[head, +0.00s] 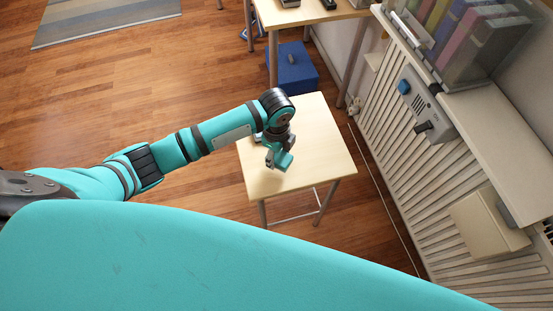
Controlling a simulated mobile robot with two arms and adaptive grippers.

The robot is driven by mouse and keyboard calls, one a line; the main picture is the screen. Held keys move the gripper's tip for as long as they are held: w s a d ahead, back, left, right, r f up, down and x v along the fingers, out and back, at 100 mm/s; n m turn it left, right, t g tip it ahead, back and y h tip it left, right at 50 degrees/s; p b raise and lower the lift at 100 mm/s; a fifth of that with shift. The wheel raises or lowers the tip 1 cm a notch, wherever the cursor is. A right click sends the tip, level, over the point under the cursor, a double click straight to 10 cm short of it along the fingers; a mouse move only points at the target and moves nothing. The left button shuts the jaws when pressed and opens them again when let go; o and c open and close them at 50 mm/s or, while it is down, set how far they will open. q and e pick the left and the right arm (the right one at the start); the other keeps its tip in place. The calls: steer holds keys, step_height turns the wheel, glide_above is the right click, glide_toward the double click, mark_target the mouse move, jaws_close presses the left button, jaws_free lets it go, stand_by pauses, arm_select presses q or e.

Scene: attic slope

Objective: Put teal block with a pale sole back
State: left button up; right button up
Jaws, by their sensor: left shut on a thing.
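My left gripper (277,158) is over the small pale wooden table (325,165), pointing down, with its arm coming in from the left. It is shut on the teal block (285,161), which is small in the view and partly hidden by the gripper. I cannot make out its pale sole, nor whether the block touches the tabletop or is just above it. My right gripper is not in view.
A blue box (292,68) stands on the floor behind the small table, under a second wooden table (300,14). A radiator (395,140) and a shelf with books (480,40) line the right side. Open wooden floor lies left.

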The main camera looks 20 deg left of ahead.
mark_target(276, 161)
arm_select(q)
steer(key=shift+f, duration=1.75)
steer(key=o, duration=1.4)
steer(key=shift+c, duration=0.2)
step_height(276, 161, up, 12)
steer(key=shift+s+r, duration=0.1)
